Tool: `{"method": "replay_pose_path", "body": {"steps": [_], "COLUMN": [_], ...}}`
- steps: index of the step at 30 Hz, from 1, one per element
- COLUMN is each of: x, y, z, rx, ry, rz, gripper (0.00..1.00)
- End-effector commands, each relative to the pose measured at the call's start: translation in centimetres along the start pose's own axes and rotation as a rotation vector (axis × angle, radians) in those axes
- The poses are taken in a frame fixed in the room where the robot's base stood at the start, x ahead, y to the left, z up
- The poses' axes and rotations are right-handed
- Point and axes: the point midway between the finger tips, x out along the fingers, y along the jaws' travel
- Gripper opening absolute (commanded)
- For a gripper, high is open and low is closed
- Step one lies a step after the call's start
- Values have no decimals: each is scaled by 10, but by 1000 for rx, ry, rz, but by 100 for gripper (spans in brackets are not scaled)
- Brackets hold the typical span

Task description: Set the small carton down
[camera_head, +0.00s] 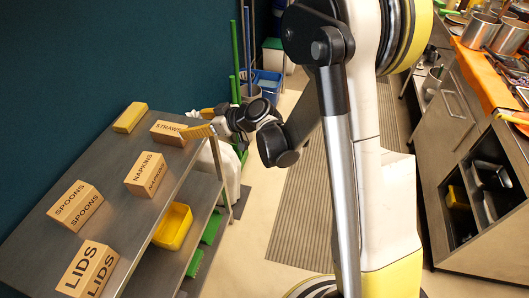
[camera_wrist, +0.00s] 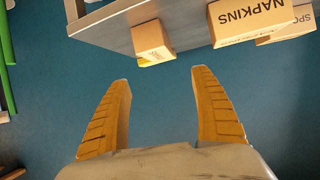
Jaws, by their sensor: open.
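A small tan carton marked STRAWS (camera_head: 168,133) stands on the steel shelf top (camera_head: 118,158), near its right edge, in the head view. A small tan carton (camera_wrist: 152,40), apparently the same one, is beyond the fingertips at the shelf edge. Its lettering is not readable there.
On the shelf top are cartons marked NAPKINS (camera_head: 146,174), SPOONS (camera_head: 75,206) and LIDS (camera_head: 88,270), and a plain yellow block (camera_head: 131,117). A yellow bin (camera_head: 173,226) is on the lower shelf. A steel cabinet (camera_head: 470,140) stands at right, with striped floor mat between.

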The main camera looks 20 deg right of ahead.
Motion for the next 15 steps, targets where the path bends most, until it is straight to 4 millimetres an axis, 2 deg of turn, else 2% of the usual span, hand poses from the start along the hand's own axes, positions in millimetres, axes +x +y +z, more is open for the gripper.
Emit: {"method": "replay_pose_path", "body": {"steps": [3,7,11,15], "x": [-40,-90,-144,-204], "y": [-16,-34,-54,-75], "z": [-17,-24,-19,-2], "rx": [64,145,223,301], "ry": [-100,-211,-307,-391], "rz": [39,108,198,317], "gripper": [74,74,74,74]}}
